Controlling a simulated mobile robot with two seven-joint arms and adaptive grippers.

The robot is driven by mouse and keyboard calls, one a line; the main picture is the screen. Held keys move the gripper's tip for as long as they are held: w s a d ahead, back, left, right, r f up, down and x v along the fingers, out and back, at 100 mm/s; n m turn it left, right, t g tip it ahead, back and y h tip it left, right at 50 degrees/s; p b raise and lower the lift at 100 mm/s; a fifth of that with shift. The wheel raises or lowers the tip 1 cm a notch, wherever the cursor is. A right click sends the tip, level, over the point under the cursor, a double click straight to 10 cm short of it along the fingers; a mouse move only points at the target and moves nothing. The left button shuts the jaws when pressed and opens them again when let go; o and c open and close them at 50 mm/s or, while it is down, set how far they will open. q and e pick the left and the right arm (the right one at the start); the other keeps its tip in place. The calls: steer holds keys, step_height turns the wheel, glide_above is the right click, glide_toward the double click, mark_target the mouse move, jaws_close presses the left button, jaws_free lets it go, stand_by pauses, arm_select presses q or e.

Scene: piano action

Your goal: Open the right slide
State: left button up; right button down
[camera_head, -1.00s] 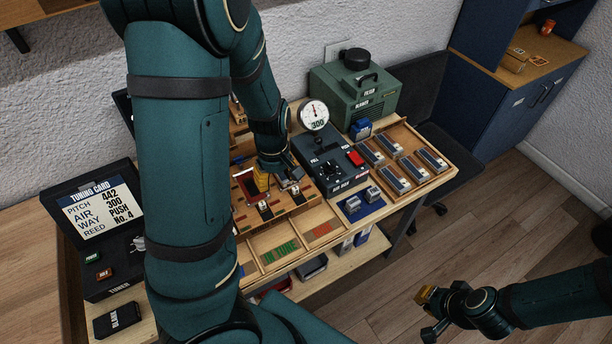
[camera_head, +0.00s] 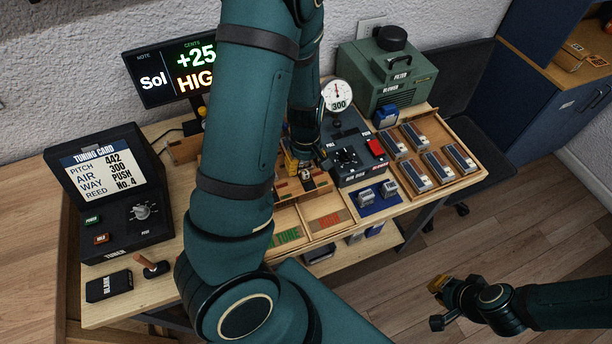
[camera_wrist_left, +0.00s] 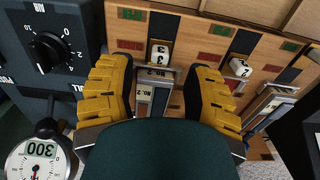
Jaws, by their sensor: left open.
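My left gripper (camera_head: 301,153) is over the wooden reed board (camera_head: 290,187), beside the dark control box. In the left wrist view its yellow fingers (camera_wrist_left: 158,88) are open. A metal slide (camera_wrist_left: 146,92) labelled No. 2 shows between them; whether they touch it I cannot tell. This slide is the one nearest the control box, at the right in the head view. A white number wheel (camera_wrist_left: 159,52) sits on a black strip by it. Another slide (camera_wrist_left: 268,103) is farther off, outside the fingers. My right gripper (camera_head: 439,302) is away from the bench, above the floor; its jaw opening is unclear.
The control box (camera_head: 352,150) carries knobs, a red switch and a gauge (camera_head: 337,96) reading 300. A tray of grey blocks (camera_head: 465,183) is at the right. The tuner (camera_head: 120,215) is at the left, and a screen (camera_head: 172,74) shows Sol, +25 and HIGH.

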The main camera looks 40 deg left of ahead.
mark_target(305, 172)
arm_select(q)
steer(key=shift+f+b, duration=0.45)
steer(key=shift+f, duration=1.8)
jaws_close()
